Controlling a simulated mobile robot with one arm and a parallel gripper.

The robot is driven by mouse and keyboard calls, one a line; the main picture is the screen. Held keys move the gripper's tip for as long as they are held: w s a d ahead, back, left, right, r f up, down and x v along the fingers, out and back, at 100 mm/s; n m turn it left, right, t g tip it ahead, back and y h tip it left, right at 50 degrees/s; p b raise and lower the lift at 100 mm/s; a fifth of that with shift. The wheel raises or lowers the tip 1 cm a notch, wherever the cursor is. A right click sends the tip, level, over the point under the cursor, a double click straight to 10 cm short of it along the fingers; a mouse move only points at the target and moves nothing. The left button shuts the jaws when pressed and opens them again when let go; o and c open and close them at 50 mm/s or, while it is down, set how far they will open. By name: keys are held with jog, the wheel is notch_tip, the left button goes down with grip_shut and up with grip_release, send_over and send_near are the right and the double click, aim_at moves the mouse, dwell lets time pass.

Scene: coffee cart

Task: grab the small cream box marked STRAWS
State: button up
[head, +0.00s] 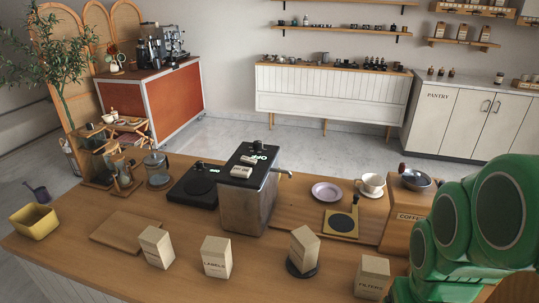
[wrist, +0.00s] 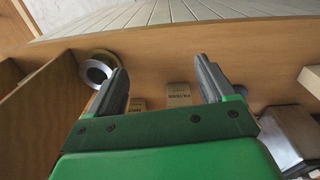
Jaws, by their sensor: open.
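My gripper (wrist: 160,68) shows in the wrist view with its two dark fingers spread wide and nothing held between them. Two small cream boxes, a right one (wrist: 178,95) and a left one (wrist: 138,104), stand beyond the gripper's base; their lettering is too small to read surely. In the head view, cream boxes stand along the near counter: a left one (head: 156,247) with an unreadable label, one marked LABELS (head: 216,258), one on a dark disc (head: 304,250), and one marked FILTERS (head: 371,277). I cannot tell which is STRAWS. The gripper itself is out of the head view.
Two small pale boxes (head: 243,171) lie on the tall dark-topped machine (head: 247,190). A yellow tub (head: 34,222), a wooden board (head: 118,230), a purple plate (head: 326,192) and a cup (head: 371,184) are on the counter. In the wrist view, a metal cup (wrist: 97,68) stands near the left finger.

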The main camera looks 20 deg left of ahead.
aim_at(149, 237)
jog(key=w+a+r+n+t, duration=0.1)
jog(key=w+a+n+t, duration=0.35)
jog(key=w, duration=1.25)
jog(key=w+a+r+n+t+y, duration=0.2)
jog(key=w+a, duration=0.4)
jog(key=a, duration=0.3)
jog(key=w+a+r+n+t+y, duration=0.1)
jog(key=w+a+t+y, duration=0.3)
jog(key=a, duration=0.5)
jog(key=s+a+f+n+g+y, duration=0.1)
jog(key=s+a+n+g+y, duration=0.2)
jog(key=a, duration=1)
jog(key=s+a+f+n+g+y, duration=0.1)
jog(key=s+a+n+g+y, duration=0.25)
jog(key=a, duration=0.95)
jog(key=s+a+f+n+g+y, duration=0.1)
jog(key=s+a+f+n+g, duration=0.15)
jog(key=s+f, duration=0.6)
jog(key=shift+g, duration=0.45)
jog(key=x, duration=0.6)
jog(key=shift+w+a+f, duration=0.2)
jog(key=shift+w+a, duration=0.05)
jog(key=shift+w, duration=0.2)
jog(key=shift+r+x, duration=0.2)
jog(key=shift+x, duration=2.8)
jog(key=shift+a, duration=0.1)
jog(key=c, duration=1.1)
